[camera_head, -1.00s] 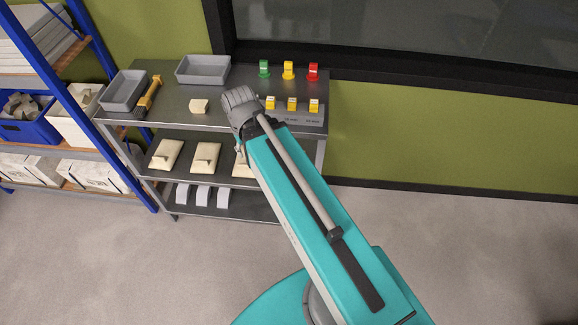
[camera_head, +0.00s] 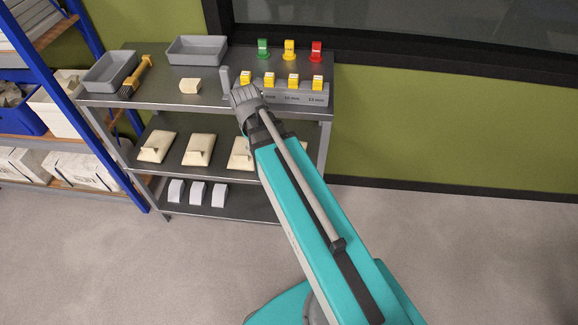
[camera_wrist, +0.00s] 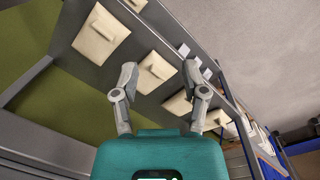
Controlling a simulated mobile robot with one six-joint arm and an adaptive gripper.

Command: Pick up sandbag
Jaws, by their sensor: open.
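Several cream sandbag-like pads, each with a strap on top, lie in a row on the middle shelf of the metal rack; the left pad (camera_head: 157,147), a second pad (camera_head: 199,150) and a third pad (camera_head: 239,154), partly covered by my arm, show. In the wrist view pads show tilted, one at upper left (camera_wrist: 101,35) and one beyond the gap between my fingers (camera_wrist: 154,72). My gripper (camera_wrist: 160,76) is open and empty, its two grey fingers apart. In the head view its fingers are hidden or cannot be made out behind my wrist.
White blocks (camera_head: 197,193) lie on the bottom shelf. A blue-framed rack (camera_head: 105,100) stands left. Floor at right is clear.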

